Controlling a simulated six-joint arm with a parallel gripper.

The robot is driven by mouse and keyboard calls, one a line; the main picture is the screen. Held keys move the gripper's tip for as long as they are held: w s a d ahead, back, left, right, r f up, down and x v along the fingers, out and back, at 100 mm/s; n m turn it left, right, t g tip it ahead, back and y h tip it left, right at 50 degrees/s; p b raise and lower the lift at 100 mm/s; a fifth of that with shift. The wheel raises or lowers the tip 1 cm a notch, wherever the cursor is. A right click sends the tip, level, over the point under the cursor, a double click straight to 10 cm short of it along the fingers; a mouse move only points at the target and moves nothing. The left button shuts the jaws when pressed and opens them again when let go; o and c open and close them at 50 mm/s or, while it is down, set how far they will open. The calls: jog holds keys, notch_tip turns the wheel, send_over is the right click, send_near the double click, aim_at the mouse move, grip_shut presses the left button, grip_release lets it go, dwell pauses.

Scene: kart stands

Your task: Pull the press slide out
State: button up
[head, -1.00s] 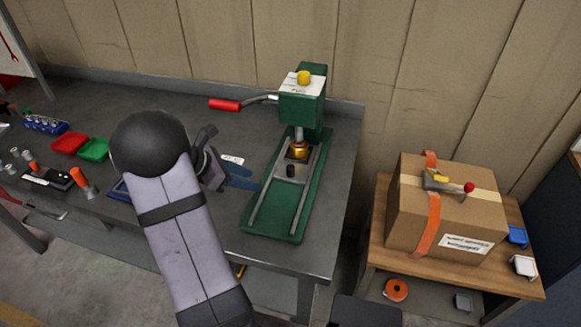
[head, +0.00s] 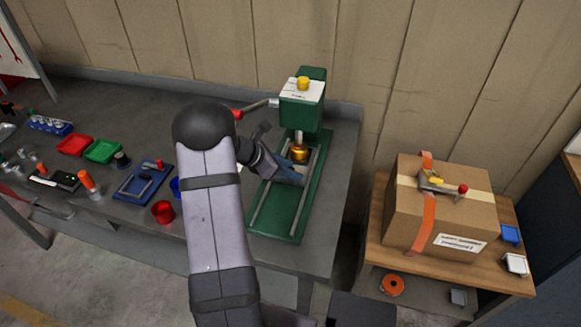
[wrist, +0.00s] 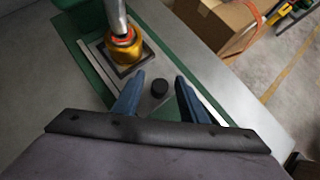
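The green press (head: 301,100) stands on the grey bench, with two rails running forward along its green base (head: 273,221). The press slide (wrist: 150,101) is a grey plate with a black knob (wrist: 159,86) on top, under the ram end of the rails. A brass cup-shaped piece (head: 299,153) sits at the back of the slide beneath the ram; it also shows in the wrist view (wrist: 124,46). My gripper (wrist: 159,82) is open, its blue fingers on either side of the knob with gaps visible. In the head view my gripper (head: 296,176) hides the knob.
A red-handled lever (head: 241,113) extends left from the press. Red and green trays (head: 102,151), a blue fixture (head: 143,181) and a red cup (head: 163,211) lie to the left. A cardboard box (head: 440,205) stands on a separate table at right. The front rails are clear.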

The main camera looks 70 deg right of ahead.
jog(key=shift+s+d+f, duration=0.1)
jog(key=shift+s+f, duration=0.05)
jog(key=shift+c, duration=0.6)
grip_shut()
jog(key=a+b, duration=0.3)
jog(key=a, duration=1.2)
jog(key=shift+a, duration=0.1)
jog(key=shift+c, duration=0.3)
grip_release()
jog(key=shift+o, duration=0.9)
jog(key=shift+a, duration=0.25)
jog(key=shift+d, duration=0.1)
